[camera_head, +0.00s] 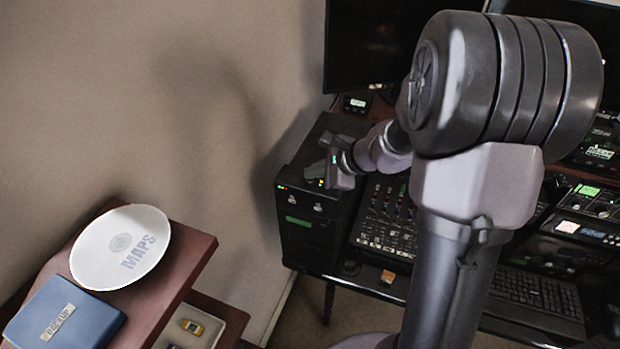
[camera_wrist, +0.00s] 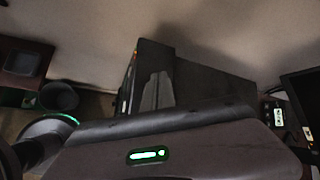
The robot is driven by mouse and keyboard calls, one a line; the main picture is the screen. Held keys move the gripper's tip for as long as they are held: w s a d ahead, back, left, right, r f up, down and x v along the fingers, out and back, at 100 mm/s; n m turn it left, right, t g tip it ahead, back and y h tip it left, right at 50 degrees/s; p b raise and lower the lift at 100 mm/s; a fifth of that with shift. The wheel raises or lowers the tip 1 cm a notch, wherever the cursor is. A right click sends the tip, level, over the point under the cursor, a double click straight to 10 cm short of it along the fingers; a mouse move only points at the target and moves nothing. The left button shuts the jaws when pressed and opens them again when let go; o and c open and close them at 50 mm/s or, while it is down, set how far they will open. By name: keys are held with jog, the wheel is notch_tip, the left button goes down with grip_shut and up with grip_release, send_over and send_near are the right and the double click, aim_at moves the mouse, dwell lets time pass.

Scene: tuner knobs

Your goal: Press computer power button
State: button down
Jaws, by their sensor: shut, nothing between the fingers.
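The computer is a black tower (camera_head: 300,232) at the left end of the desk. Its front has small lights, round buttons or knobs and a green strip; I cannot tell which one is the power button. In the wrist view the dark tower (camera_wrist: 205,82) is ahead, with its lit front edge on the left. My gripper (camera_head: 335,167) is over the tower, near its top and front edge. In the wrist view the grey fingers (camera_wrist: 155,92) look closed together, with nothing between them. I cannot tell whether they touch the tower.
A mixer (camera_head: 385,215) stands right of the tower, with a keyboard (camera_head: 535,290) farther right. Monitors (camera_head: 372,45) stand behind. A shelf (camera_head: 185,262) at lower left carries a white disc (camera_head: 118,245) and a blue box (camera_head: 62,312). Bare wall is on the left.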

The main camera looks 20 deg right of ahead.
aim_at(313, 182)
jog(key=shift+r+p, duration=0.35)
jog(key=shift+r, duration=0.35)
jog(key=shift+r, duration=0.1)
notch_tip(313, 182, up, 5)
jog(key=p, duration=0.3)
jog(key=shift+p, duration=0.4)
jog(key=s+a+f+n+g+b, duration=0.2)
jog(key=s+a+n+b, duration=0.5)
jog(key=a+b, duration=0.25)
jog(key=s+a+f+n+b, duration=0.1)
jog(key=s+f+n+b, duration=0.1)
jog(key=s, duration=0.4)
jog(key=s+a+f+n+h+b, duration=0.1)
jog(key=s+a+f+n+b, duration=0.1)
jog(key=s+n+b, duration=0.3)
jog(key=s+a+f+n+h+b, duration=0.1)
jog(key=s+a+f+n+b, duration=0.1)
jog(key=s, duration=0.5)
notch_tip(313, 182, down, 2)
jog(key=shift+s+a+n+b, duration=0.15)
jog(key=shift+a+n+b, duration=0.05)
jog(key=shift+n+b, duration=0.55)
